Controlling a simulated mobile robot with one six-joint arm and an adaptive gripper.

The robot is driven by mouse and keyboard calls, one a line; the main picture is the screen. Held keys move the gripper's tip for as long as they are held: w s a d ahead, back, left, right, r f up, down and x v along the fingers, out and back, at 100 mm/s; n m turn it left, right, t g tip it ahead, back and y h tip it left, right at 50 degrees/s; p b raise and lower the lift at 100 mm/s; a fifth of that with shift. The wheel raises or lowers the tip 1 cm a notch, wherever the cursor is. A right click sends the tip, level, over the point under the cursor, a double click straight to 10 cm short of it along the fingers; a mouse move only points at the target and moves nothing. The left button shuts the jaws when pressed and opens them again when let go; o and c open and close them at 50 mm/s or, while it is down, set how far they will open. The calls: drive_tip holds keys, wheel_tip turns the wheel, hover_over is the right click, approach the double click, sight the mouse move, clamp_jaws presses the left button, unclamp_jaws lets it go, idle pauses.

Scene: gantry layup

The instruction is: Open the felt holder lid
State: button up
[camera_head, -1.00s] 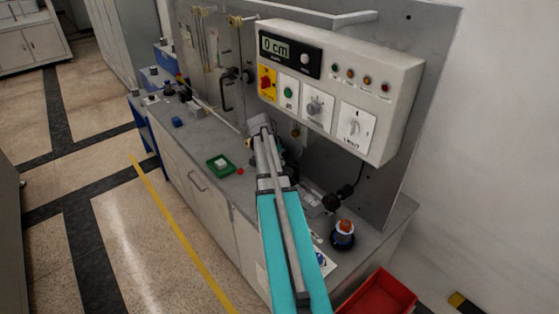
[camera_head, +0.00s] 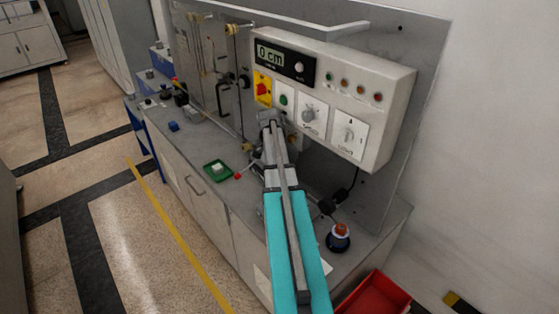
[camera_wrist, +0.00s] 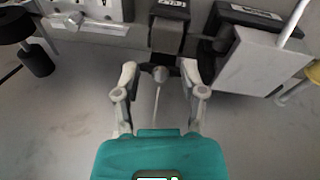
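My gripper (camera_wrist: 160,75) is open in the wrist view, its two fingers spread above the grey bench. A small grey block with a labelled top (camera_wrist: 168,30) stands just beyond the fingertips. It may be the felt holder, but the label is too small to read. A round grey knob (camera_wrist: 160,73) with a thin pale rod lies between the fingertips. I cannot tell whether the fingers touch it or whether it belongs to the lid. In the head view my arm hides the gripper and the block in front of the panel.
A larger grey box with a dark labelled top (camera_wrist: 262,58) stands close right of my gripper, and a black cylinder (camera_wrist: 36,58) stands left. A control box (camera_head: 345,100) overhangs the bench. A green tray (camera_head: 217,171), red ball (camera_head: 238,176) and red bin (camera_head: 375,297) are nearby.

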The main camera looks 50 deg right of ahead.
drive_tip(key=c, duration=0.4)
drive_tip(key=shift+w+a, duration=0.2)
drive_tip(key=shift+a, duration=0.4)
drive_tip(key=c, duration=0.4)
drive_tip(key=w+a+n, duration=0.2)
drive_tip(key=a, duration=0.5)
drive_tip(key=shift+n, duration=0.3)
drive_tip(key=s+a+n, duration=0.2)
drive_tip(key=a+n, duration=0.5)
drive_tip(key=a, duration=1.3)
drive_tip(key=s+a+n+t+y, duration=0.1)
drive_tip(key=s+a+n, duration=0.2)
drive_tip(key=a, duration=1.7)
drive_tip(key=n, duration=0.4)
drive_tip(key=shift+a+f+n, duration=0.25)
drive_tip(key=shift+n, duration=0.15)
drive_tip(key=shift+s, duration=0.1)
drive_tip(key=shift+s, duration=0.1)
